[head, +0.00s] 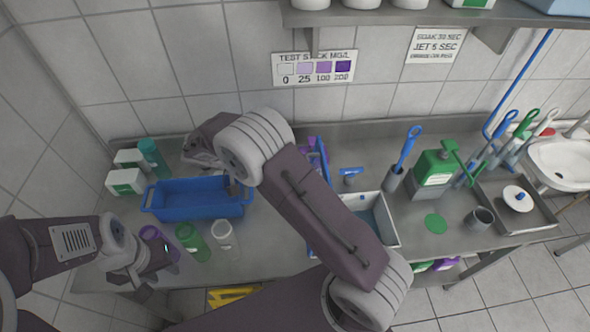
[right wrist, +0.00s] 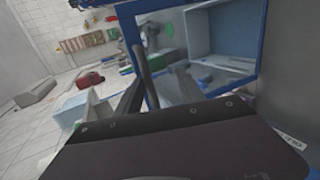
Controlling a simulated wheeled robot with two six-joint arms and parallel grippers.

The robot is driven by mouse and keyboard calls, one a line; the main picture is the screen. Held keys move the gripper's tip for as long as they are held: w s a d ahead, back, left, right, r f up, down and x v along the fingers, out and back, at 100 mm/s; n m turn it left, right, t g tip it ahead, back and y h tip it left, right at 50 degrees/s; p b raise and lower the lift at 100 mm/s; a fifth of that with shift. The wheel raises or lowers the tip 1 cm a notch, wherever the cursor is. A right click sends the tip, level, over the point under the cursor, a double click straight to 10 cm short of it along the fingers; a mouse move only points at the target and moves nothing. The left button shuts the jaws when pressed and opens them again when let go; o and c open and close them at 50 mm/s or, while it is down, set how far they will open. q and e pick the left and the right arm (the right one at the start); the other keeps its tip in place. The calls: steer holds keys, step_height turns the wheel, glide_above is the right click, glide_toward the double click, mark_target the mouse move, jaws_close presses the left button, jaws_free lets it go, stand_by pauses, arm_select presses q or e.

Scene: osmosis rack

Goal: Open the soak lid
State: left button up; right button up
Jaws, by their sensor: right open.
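The soak bin (head: 392,232) is a pale, metal-rimmed tub with blue inside, right of centre in the head view, partly hidden by my right forearm. In the right wrist view, a clear panel with a blue frame (right wrist: 195,5), apparently the lid, is close to my right gripper (right wrist: 141,88). A light blue box interior (right wrist: 215,45) shows beside or through it. My right gripper is open; I cannot tell whether its dark fingers touch the frame. It is hidden in the head view. My left gripper (head: 152,262) is low at left, by a purple cup (head: 150,233); its jaws are unclear.
A blue tray (head: 200,212) and green (head: 190,238) and white (head: 223,236) cups stand at left. A green jug (head: 432,172), blue-handled brushes (head: 404,152) and a grey tray (head: 535,215) are at right. A shelf (head: 420,17) overhangs the back.

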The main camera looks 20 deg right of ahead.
stand_by(0.5)
steer(key=p+v, duration=0.1)
steer(key=v, duration=0.8)
steer(key=shift+r+p, duration=0.2)
steer(key=shift+p, duration=0.15)
